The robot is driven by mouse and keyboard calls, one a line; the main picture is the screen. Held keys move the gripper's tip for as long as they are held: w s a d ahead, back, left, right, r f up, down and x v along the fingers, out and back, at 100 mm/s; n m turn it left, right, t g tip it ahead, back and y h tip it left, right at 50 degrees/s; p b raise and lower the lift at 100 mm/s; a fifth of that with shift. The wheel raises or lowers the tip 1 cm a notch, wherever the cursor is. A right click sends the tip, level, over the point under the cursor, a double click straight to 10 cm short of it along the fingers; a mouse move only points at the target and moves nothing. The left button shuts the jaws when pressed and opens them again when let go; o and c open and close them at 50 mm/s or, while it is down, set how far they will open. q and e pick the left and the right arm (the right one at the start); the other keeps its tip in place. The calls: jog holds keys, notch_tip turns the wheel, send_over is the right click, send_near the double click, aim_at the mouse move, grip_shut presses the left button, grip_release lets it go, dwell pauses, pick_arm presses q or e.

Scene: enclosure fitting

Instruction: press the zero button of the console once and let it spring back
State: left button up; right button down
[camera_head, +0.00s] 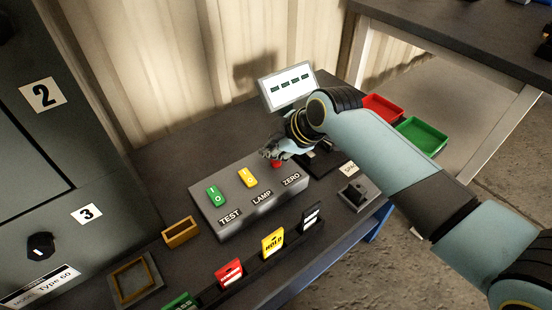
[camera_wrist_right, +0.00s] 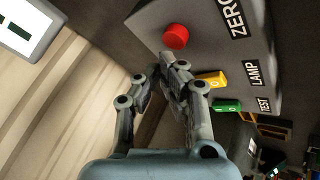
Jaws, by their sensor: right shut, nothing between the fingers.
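The grey console (camera_head: 233,215) stands on the dark bench with a green switch over TEST, a yellow switch over LAMP and the red zero button (camera_head: 277,163) over ZERO. In the right wrist view the round red zero button (camera_wrist_right: 175,36) stands up from the console's top face. My right gripper (camera_head: 268,154) is shut and empty, right beside the button at the console's back edge. In the wrist view its fingertips (camera_wrist_right: 163,62) are just below the button; I cannot tell whether they touch it. My left gripper is not in view.
A small display (camera_head: 287,88) with dashes stands behind the console. A row of coloured cards, with a yellow HOLD card (camera_head: 273,243), stands in front. A red tray (camera_head: 382,107) and a green tray (camera_head: 422,135) lie at right. A dark cabinet (camera_head: 60,150) rises at left.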

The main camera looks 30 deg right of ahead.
aim_at(273, 162)
jog(key=shift+f, duration=0.2)
jog(key=shift+f, duration=0.25)
jog(key=shift+f, duration=0.4)
dwell(0.8)
dwell(0.3)
jog(key=shift+r+p, duration=0.75)
jog(key=shift+r, duration=0.1)
notch_tip(273, 162, up, 5)
jog(key=p, duration=0.5)
jog(key=shift+r, duration=0.1)
dwell(0.5)
